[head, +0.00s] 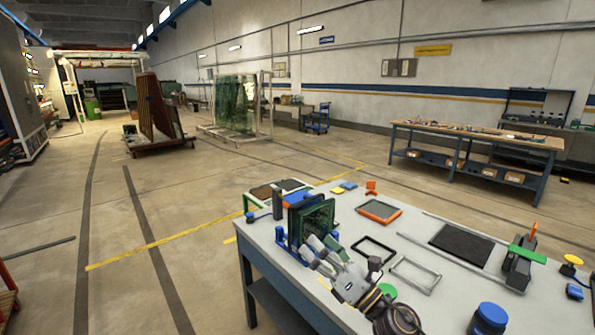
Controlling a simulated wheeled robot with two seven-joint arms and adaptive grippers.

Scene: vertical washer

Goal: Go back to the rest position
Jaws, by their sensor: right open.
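My right gripper (318,253) is over the left part of the grey worktable (425,236). Its arm comes in from the bottom of the head view. Its open fingers are close in front of a dark green panel (312,217) that stands upright in a blue holder (281,238). I cannot tell whether the fingers touch the panel or the holder. My left gripper is not in view.
The table also holds an orange-framed tray (379,211), a black mat (461,244), two empty frames, a dark tool stand (517,265) and a blue round container (488,318). A wooden-topped workbench (477,136) stands behind. The floor at left is mostly clear.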

